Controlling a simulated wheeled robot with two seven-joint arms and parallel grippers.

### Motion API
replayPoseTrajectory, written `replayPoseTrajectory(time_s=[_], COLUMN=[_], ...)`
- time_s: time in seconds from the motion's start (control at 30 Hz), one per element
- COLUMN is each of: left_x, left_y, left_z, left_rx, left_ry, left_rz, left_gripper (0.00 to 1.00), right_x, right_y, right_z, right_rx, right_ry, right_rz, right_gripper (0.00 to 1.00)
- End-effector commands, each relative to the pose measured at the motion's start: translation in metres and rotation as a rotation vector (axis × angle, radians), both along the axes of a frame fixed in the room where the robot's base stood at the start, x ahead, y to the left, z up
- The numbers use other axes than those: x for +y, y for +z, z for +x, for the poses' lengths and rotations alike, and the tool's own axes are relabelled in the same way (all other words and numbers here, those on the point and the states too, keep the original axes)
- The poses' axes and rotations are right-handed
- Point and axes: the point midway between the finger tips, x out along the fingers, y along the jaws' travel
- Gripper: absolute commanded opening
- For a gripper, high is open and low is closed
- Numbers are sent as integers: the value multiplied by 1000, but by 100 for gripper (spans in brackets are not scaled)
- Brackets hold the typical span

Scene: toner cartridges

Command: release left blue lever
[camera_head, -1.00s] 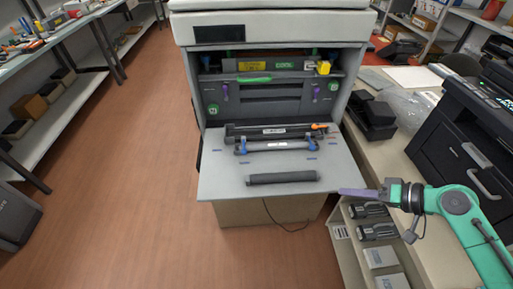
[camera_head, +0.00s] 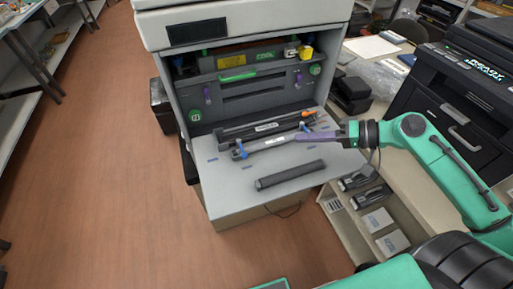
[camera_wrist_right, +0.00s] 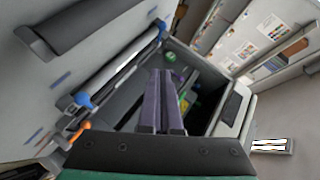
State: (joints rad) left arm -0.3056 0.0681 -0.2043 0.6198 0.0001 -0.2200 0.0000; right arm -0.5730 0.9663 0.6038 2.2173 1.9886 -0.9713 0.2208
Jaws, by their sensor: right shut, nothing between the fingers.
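The left blue lever (camera_head: 239,151) stands at the left end of a grey bar-shaped unit (camera_head: 268,142) on the printer's open front door (camera_head: 220,195). The right blue lever (camera_head: 305,127) is at the unit's other end. In the wrist view the right lever (camera_wrist_right: 82,99) is nearer and the left lever (camera_wrist_right: 161,25) is farther off. My right gripper (camera_head: 298,136), with purple fingers, reaches in from the right over the door, close to the right lever. Its fingers (camera_wrist_right: 160,72) are shut together and empty, apart from the left lever. My left gripper is not in view.
A black cartridge (camera_head: 290,174) lies on the door in front of the unit. A dark unit with an orange tab (camera_head: 308,114) lies behind it. The printer's inside has purple handles (camera_head: 207,96). A second black printer (camera_head: 450,100) stands at right. The floor at left is clear.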

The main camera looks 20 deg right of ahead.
Motion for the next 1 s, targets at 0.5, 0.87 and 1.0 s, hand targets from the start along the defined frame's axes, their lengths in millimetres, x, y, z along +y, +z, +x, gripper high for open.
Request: replayPoseTrajectory(time_s=[0.5,0.87,1.0], left_x=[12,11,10], left_y=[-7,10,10], left_z=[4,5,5], left_rx=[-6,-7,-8], left_ry=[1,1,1], left_rz=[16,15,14], left_gripper=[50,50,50], right_x=[60,104,109], right_y=[-29,-53,-58], right_z=[41,42,41], right_rx=[-7,1,-1], right_ry=[1,0,0], right_rz=[-2,1,0], right_gripper=[0,0,0])
